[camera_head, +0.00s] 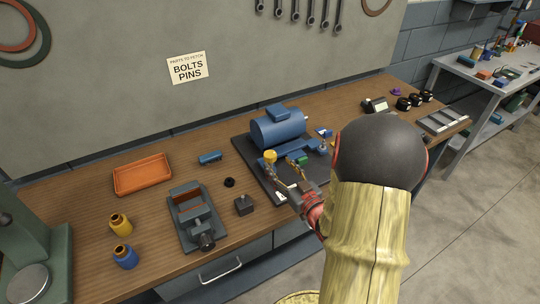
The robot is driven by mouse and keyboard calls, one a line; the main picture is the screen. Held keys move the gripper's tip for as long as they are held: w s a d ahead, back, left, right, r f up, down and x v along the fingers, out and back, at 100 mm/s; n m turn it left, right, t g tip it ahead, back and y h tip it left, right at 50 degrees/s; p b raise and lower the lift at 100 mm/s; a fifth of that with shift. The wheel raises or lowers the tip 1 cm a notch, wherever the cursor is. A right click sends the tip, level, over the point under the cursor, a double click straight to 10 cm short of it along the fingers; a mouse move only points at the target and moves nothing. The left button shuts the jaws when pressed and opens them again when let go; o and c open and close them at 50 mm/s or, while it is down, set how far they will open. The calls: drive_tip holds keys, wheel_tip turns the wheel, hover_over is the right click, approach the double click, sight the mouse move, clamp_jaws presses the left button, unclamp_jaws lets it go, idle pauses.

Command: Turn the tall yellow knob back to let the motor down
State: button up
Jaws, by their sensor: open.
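The blue motor (279,128) sits on a dark base plate (252,160) on the workbench, with blue parts beneath it. The tall yellow knob (270,156) stands upright at the front left of the motor. My gripper (284,181) is open, low over the plate, just in front and to the right of the knob. It is small in this view, and I cannot tell whether a finger touches the knob. My arm hides the right part of the plate.
Left on the wooden bench (85,190) are an orange tray (142,174), a grey vise (194,214), a small dark block (243,205), and yellow (120,224) and blue (125,256) bottles. A blue piece (210,157) lies behind. The wall rises behind the bench.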

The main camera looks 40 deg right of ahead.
sight(274, 159)
drive_tip(key=shift+s, duration=0.15)
drive_tip(key=shift+t, duration=0.3)
drive_tip(key=b+x, duration=0.1)
drive_tip(key=x, duration=0.6)
drive_tip(key=shift+w+d+b, duration=0.1)
drive_tip(key=shift+w+b, duration=0.2)
drive_tip(key=shift+b, duration=0.05)
drive_tip(key=shift+c, duration=0.9)
drive_tip(key=c, duration=1)
